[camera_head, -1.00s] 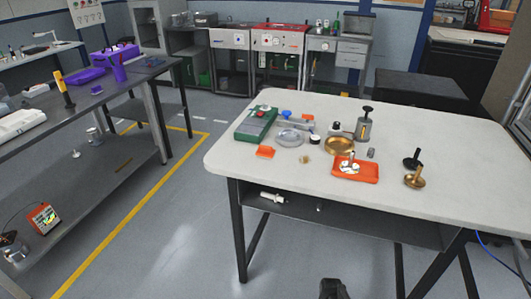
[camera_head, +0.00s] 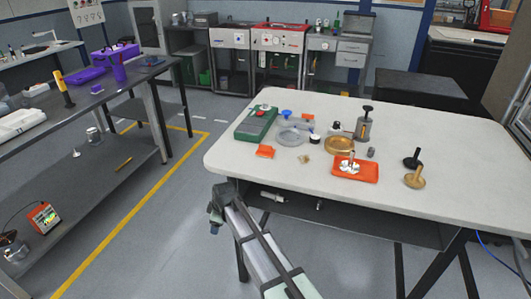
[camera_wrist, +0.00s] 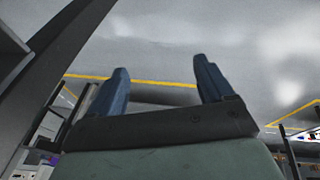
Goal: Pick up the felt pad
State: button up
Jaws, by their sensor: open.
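I cannot tell for sure which piece is the felt pad. A thin flat orange square (camera_head: 265,151) lies at the left front of the white table, and a small beige piece (camera_head: 304,160) lies to its right. Both lie flat on the tabletop. My gripper (camera_head: 215,213) is in front of the table's left front edge, apart from both pieces. In the wrist view my gripper (camera_wrist: 162,85) shows two blue fingers spread wide with nothing between them. The wrist view shows floor and no pad.
The table's front edge is close to my arm.

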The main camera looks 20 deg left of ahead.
jog(key=s+a+r+n+y, duration=0.2)
jog(key=a+r+n, duration=0.1)
jog(key=a+r, duration=1.1)
notch_tip(320, 180, up, 9)
jog(key=w+d, duration=0.1)
jog(key=w, duration=0.2)
jog(key=shift+m+g, duration=0.3)
jog(key=shift+m, duration=0.5)
jog(key=w+d+r, duration=0.2)
jog(key=d, duration=0.1)
jog(key=w+d+r, duration=0.3)
jog(key=d, duration=0.1)
jog(key=w+d+r, duration=0.3)
jog(key=d, duration=0.1)
jog(key=shift+w+d, duration=0.15)
jog(key=w+d+r+m+g, duration=0.15)
jog(key=w+d+r, duration=0.25)
jog(key=d, duration=0.5)
jog(key=w+d+r+m, duration=0.2)
jog(key=w+d+r, duration=0.15)
jog(key=d, duration=0.65)
jog(key=h, duration=0.1)
send_near(262, 145)
jog(key=x, duration=0.5)
jog(key=shift+w, duration=0.15)
jog(key=shift+x, duration=2.6)
